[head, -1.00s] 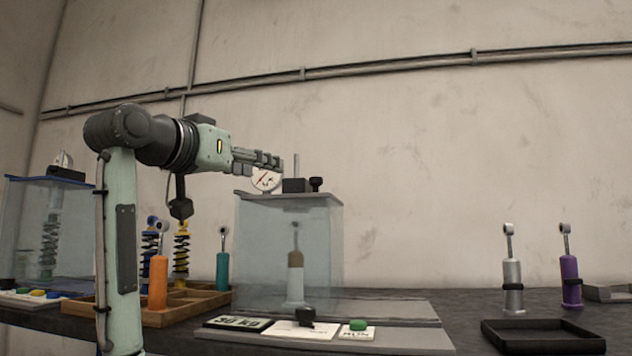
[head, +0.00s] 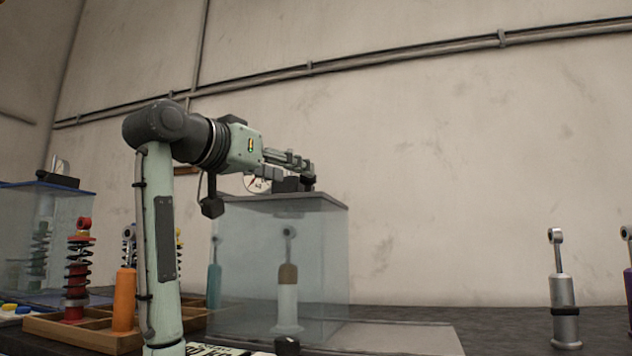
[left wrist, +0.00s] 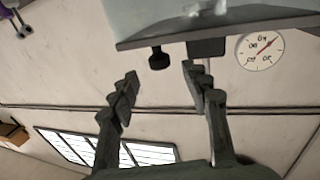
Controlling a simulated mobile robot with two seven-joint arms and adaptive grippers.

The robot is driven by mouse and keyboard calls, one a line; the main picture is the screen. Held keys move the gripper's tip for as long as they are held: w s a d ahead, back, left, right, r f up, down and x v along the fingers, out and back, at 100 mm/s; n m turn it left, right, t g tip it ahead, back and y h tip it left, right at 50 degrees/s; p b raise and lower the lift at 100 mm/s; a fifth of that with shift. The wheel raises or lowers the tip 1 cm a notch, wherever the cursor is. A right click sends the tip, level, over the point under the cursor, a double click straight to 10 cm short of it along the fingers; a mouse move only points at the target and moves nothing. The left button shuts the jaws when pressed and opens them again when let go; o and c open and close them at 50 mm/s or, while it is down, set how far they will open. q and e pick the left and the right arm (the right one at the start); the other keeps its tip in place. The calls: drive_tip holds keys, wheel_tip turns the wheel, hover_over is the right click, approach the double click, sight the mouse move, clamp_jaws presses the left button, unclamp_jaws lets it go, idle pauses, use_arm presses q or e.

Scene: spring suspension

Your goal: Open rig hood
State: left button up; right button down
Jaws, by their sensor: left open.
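The rig hood (head: 325,262) is a clear box with a grey top plate, standing closed over a pale damper with a brown collar (head: 288,285). A dark block (head: 288,184) sits on its top. In the left wrist view the hood's edge (left wrist: 225,32) shows inverted, with a black knob (left wrist: 158,58) and the dark block (left wrist: 206,47) beside it. My left gripper (head: 308,168) is open just above the hood top; in the left wrist view (left wrist: 160,80) the knob appears between and beyond its fingertips, not held. In the head view the gripper hides the knob. My right gripper is out of view.
A round gauge (left wrist: 260,48) stands beside the hood's block. A wooden tray (head: 75,335) with red (head: 77,270) and orange (head: 124,300) dampers is at left, near my arm. A second clear box (head: 35,235) stands far left. A silver damper (head: 563,300) stands at right.

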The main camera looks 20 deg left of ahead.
use_arm(q)
drive_tip(key=x, duration=0.6)
drive_tip(key=shift+w+d, duration=0.15)
drive_tip(key=shift+w, duration=0.1)
clamp_jaws()
